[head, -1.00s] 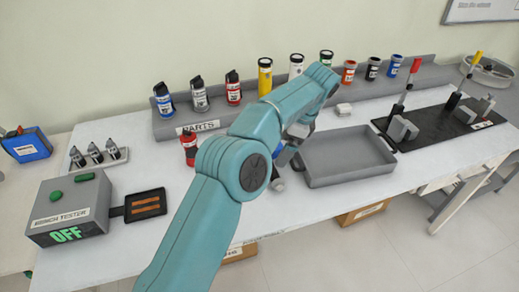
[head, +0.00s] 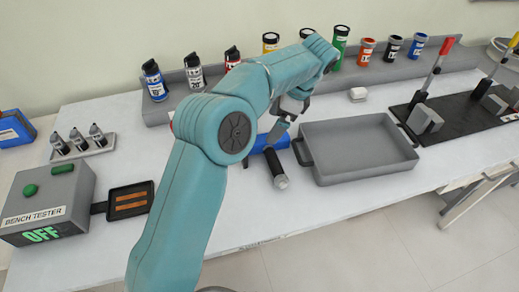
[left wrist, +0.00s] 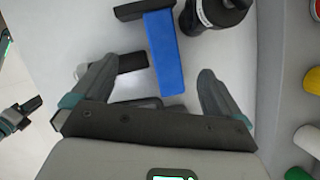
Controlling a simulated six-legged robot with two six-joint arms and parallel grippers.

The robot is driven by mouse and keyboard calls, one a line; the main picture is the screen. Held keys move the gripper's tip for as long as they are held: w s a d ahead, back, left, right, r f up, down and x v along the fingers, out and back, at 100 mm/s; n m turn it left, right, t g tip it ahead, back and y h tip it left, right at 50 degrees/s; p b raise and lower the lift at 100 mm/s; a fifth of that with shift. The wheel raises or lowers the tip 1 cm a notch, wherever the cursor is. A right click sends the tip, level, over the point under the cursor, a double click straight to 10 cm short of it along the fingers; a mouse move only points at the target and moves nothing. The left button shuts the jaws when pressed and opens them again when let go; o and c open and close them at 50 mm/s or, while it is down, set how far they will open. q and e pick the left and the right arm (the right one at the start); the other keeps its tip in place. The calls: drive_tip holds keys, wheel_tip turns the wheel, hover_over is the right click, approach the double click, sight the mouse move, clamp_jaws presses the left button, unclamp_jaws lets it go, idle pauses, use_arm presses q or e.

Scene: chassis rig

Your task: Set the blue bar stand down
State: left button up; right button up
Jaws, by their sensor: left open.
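The blue bar stand (head: 262,143) shows beside my left gripper (head: 281,130), partly hidden by my left arm. In the left wrist view its long blue bar (left wrist: 166,50) with a black end piece points in between the fingers of my left gripper (left wrist: 152,82). The fingers are spread wide, with gaps on both sides of the bar. A black cylinder with a silver end (head: 276,170) is just in front of the bar; whether it is part of the stand I cannot tell. A dark and teal part at the wrist view's left edge looks like my right gripper (left wrist: 18,115).
A grey tray (head: 360,152) stands just right of the gripper. The bench tester (head: 48,205) and its black plate (head: 130,201) are at the left. Several cans and bottles line the back shelf (head: 440,62). The table front is clear.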

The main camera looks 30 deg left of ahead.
sight(263, 139)
use_arm(q)
drive_tip(key=x, duration=0.4)
drive_tip(key=shift+f+b, duration=0.2)
drive_tip(key=shift+b, duration=0.1)
drive_tip(key=x, duration=0.5)
drive_tip(key=shift+w+a+f, duration=0.1)
drive_tip(key=shift+f, duration=0.15)
drive_tip(key=shift+r, duration=0.1)
drive_tip(key=c, duration=0.9)
clamp_jaws()
drive_tip(key=shift+w+r, duration=0.1)
drive_tip(key=shift+r, duration=0.35)
wheel_tip(263, 139, up, 19)
drive_tip(key=p, duration=0.4)
drive_tip(key=shift+p, duration=0.3)
